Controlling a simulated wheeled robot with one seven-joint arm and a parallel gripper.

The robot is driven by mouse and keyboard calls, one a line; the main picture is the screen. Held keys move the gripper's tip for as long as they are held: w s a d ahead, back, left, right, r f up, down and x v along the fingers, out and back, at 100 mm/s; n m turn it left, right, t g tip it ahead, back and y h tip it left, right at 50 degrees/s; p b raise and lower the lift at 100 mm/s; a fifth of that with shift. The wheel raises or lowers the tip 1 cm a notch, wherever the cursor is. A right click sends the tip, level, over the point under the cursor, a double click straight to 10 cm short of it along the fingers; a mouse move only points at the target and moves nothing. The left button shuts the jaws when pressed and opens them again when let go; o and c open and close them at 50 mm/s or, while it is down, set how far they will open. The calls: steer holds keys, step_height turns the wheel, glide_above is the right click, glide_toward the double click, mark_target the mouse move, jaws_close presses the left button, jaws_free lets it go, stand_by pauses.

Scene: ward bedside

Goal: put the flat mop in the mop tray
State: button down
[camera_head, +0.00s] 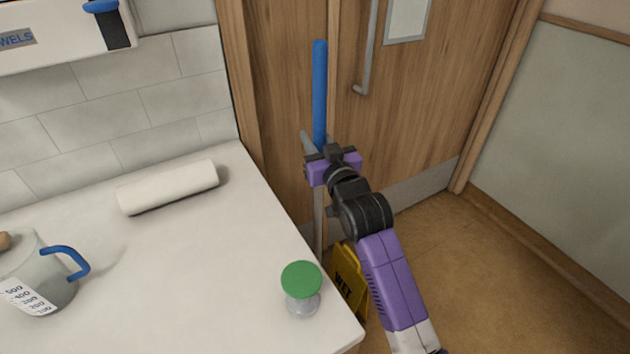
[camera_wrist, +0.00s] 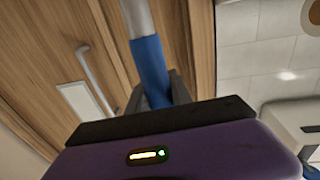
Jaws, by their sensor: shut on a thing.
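The flat mop (camera_head: 320,90) stands nearly upright in front of the wooden door, beside the counter's right edge. Its blue grip is at the top and a grey pole runs down below my gripper. My gripper (camera_head: 318,150) is shut on the handle near the lower end of the blue part. The wrist view shows the blue grip (camera_wrist: 151,68) between the dark fingers (camera_wrist: 165,92), with the grey pole beyond it. The mop's head is hidden behind the counter. The mop tray is not visible in either view.
A yellow wet-floor sign (camera_head: 347,282) stands by the counter (camera_head: 190,265), close to my arm. The counter holds a green-topped clear item (camera_head: 301,282), a white roll (camera_head: 168,187) and a jug (camera_head: 40,275). Brown floor (camera_head: 480,270) is clear at right.

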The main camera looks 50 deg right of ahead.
step_height(320, 180, down, 11)
steer(key=b, duration=0.1)
steer(key=shift+r, duration=0.2)
steer(key=shift+f, duration=0.15)
steer(key=c, duration=1.1)
jaws_free()
steer(key=shift+c, duration=0.2)
steer(key=v, duration=1.2)
steer(key=shift+b, duration=0.35)
